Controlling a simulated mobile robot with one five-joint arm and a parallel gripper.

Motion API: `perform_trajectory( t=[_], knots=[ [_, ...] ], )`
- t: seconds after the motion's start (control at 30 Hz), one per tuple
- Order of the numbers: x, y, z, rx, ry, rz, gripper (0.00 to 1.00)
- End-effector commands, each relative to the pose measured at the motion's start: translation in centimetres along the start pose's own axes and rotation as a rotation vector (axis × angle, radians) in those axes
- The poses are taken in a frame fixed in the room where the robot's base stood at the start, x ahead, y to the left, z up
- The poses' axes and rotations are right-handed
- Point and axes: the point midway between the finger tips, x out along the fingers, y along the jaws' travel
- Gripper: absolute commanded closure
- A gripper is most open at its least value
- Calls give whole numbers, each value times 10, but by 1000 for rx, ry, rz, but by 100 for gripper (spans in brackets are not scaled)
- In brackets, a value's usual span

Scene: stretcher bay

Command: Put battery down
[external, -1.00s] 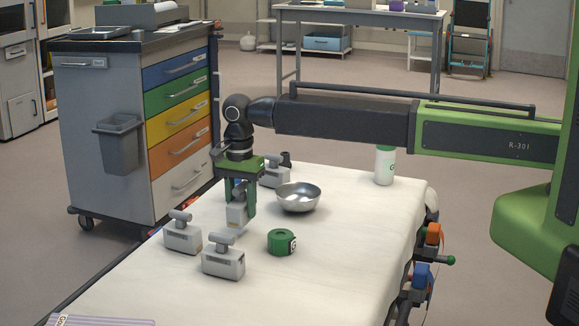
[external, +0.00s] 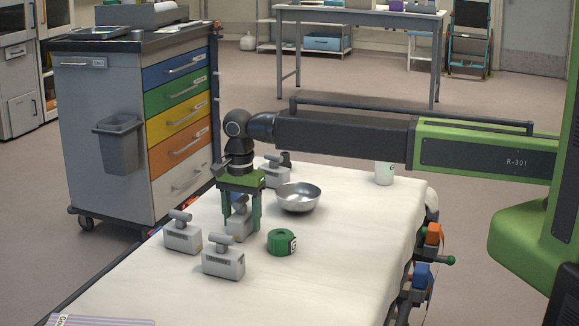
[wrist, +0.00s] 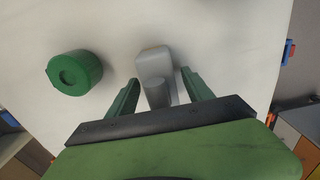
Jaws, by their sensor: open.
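A grey battery (external: 238,224) with a handle on top stands upright on the white stretcher sheet (external: 340,225). My gripper (external: 240,222) is open over it, with one green finger on each side. In the wrist view the battery (wrist: 155,65) sits between the two spread fingertips (wrist: 160,85), with gaps visible on both sides. Two similar grey batteries stand nearer the camera, one at the left (external: 183,238) and one in front (external: 223,262). Another grey battery (external: 274,176) stands behind my gripper.
A steel bowl (external: 298,198) and a green tape roll (external: 282,242) are right of my gripper. A drawer cart (external: 180,130) is at the left. The sheet's front right is clear.

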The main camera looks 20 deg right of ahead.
Motion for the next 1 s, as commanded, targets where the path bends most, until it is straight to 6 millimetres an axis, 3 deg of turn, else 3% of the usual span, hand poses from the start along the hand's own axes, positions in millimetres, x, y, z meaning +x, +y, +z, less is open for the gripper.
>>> perform_trajectory(
  t=[0.27,0.73,1.0],
  knots=[
    [-18,0,0,0,0,0,40],
    [-115,0,0,0,0,0,40],
    [-125,0,0,0,0,0,40]
  ],
)
